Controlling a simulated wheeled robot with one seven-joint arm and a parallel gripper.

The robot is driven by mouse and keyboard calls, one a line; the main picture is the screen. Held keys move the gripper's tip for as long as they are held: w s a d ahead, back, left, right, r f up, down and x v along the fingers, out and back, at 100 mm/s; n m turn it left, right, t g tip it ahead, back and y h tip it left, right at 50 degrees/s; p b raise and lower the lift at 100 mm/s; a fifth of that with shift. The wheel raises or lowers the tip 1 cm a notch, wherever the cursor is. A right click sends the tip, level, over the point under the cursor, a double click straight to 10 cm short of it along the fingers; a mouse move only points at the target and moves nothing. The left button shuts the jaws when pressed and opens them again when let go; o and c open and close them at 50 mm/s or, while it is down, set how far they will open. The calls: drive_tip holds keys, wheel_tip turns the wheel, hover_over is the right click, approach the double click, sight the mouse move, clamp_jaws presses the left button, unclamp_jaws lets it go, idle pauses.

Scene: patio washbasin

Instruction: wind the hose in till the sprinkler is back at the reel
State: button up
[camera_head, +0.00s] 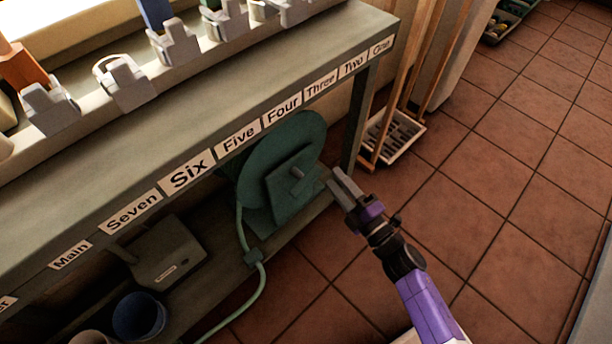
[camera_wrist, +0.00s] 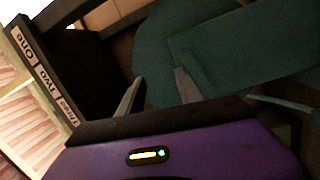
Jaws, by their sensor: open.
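The green hose reel (camera_head: 285,150) stands on the low shelf under the bench, and its round disc also fills the upper middle of the wrist view (camera_wrist: 155,60). I see no sprinkler. My gripper (camera_head: 338,183) is open and empty, just right of the crank plate; its fingers (camera_wrist: 158,92) point toward the reel.
The labelled bench edge (camera_head: 240,138) runs above the reel, with a bench leg (camera_head: 360,115) at its right. A grey box (camera_head: 165,255) and a blue pot (camera_head: 139,316) stand left. A slatted tray (camera_head: 393,136) holds wooden poles. Tiled floor (camera_head: 480,200) is clear at right.

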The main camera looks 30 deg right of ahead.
sight(310, 185)
drive_tip(key=a+f+n+g+y, duration=0.1)
drive_tip(key=a+f+n+y, duration=0.2)
drive_tip(key=f+n, duration=0.35)
drive_tip(key=shift+n, duration=0.25)
drive_tip(key=b+x, duration=0.1)
drive_tip(key=x, duration=0.6)
drive_tip(key=shift+w+r+b, duration=0.1)
drive_tip(key=shift+w+b, duration=0.25)
clamp_jaws()
idle(0.6)
